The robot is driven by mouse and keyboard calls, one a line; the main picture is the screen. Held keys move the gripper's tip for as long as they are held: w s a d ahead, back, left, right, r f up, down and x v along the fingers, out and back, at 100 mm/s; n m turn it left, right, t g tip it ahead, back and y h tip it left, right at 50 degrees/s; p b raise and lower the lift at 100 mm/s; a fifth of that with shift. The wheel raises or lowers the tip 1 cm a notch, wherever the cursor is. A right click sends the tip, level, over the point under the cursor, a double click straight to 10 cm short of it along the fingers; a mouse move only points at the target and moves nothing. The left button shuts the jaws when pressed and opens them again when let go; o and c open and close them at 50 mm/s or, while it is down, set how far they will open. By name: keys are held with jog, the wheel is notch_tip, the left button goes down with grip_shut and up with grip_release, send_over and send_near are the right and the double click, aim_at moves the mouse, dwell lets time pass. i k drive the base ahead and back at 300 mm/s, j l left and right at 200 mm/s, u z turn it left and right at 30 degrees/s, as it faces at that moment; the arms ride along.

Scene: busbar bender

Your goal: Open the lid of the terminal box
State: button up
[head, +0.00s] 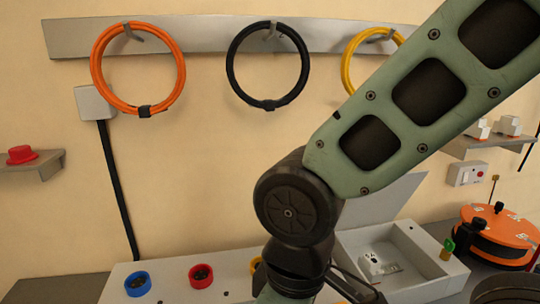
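The terminal box (420,289) is a pale grey box at the lower right. Its top is open, and a white socket-like part (380,263) shows inside. A flat pale grey panel (398,194), which looks like the lid, stands raised at the back of the box, partly hidden by my arm. A small brass piece with a green part (446,249) is at the box's right edge. My arm comes down in front of the box's left side. My gripper's fingers are not visible, so their contact with the lid cannot be told.
A pale panel left of the box carries blue (138,284) and red (201,276) round sockets. An orange cable reel (500,232) stands close at right. Orange (96,75), black (233,75) and yellow (348,72) cable loops hang above. A red button-like object (21,155) sits on the left shelf.

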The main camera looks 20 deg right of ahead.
aim_at(383, 205)
jog(key=k+l+z, duration=0.1)
jog(key=l, duration=0.25)
jog(key=k+l+z, duration=0.1)
jog(key=l, duration=0.3)
jog(key=k+l, duration=0.2)
jog(key=l, duration=0.2)
jog(key=k+l+z, duration=0.15)
jog(key=l, duration=0.25)
jog(key=l+z, duration=0.1)
jog(key=l, duration=0.3)
